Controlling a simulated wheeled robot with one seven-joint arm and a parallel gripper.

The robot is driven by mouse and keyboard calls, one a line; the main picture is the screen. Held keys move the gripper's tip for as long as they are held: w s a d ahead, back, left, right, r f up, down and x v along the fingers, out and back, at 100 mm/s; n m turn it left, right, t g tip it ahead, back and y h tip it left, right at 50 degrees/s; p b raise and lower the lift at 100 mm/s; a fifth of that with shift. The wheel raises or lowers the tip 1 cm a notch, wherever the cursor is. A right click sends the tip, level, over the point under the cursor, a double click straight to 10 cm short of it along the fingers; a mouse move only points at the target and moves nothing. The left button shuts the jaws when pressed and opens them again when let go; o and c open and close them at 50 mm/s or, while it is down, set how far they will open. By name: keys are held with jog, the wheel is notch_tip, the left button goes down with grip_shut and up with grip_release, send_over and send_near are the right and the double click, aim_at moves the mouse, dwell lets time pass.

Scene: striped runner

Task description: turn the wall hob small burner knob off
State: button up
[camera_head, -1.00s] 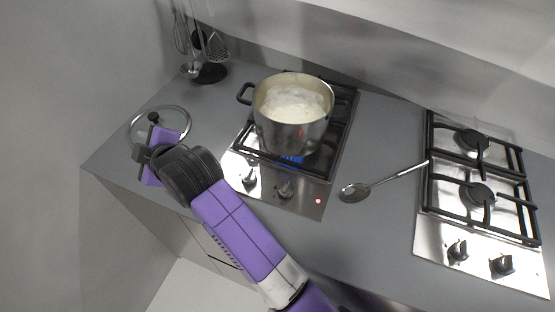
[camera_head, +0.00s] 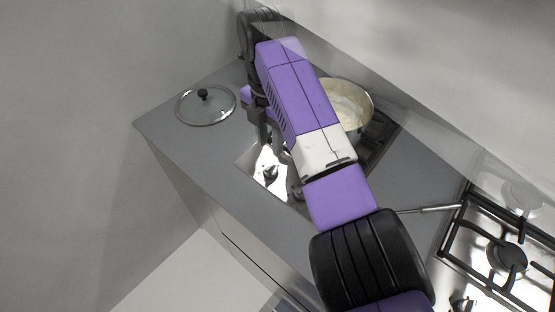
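The wall hob (camera_head: 263,181) is the steel hob at the left of the counter, mostly hidden behind my arm. One of its front knobs (camera_head: 270,172) shows on the bright panel; a second (camera_head: 297,190) is partly hidden by my arm. I cannot tell from their looks which is the small burner knob, nor read their settings. My gripper (camera_head: 272,144) points down just above and behind the visible knob. Its fingers are dark and partly hidden, so contact and opening are unclear. A steel pot (camera_head: 366,103) with pale contents stands on this hob. Its flame is hidden.
A glass lid (camera_head: 207,106) lies on the counter (camera_head: 190,140) to the left. A spoon handle (camera_head: 425,209) shows right of my arm. A second hob (camera_head: 478,285) is at the right. Grey walls stand behind and left.

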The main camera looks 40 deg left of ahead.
aim_at(271, 165)
jog(key=shift+f+p, duration=0.6)
jog(key=shift+f, duration=3.3)
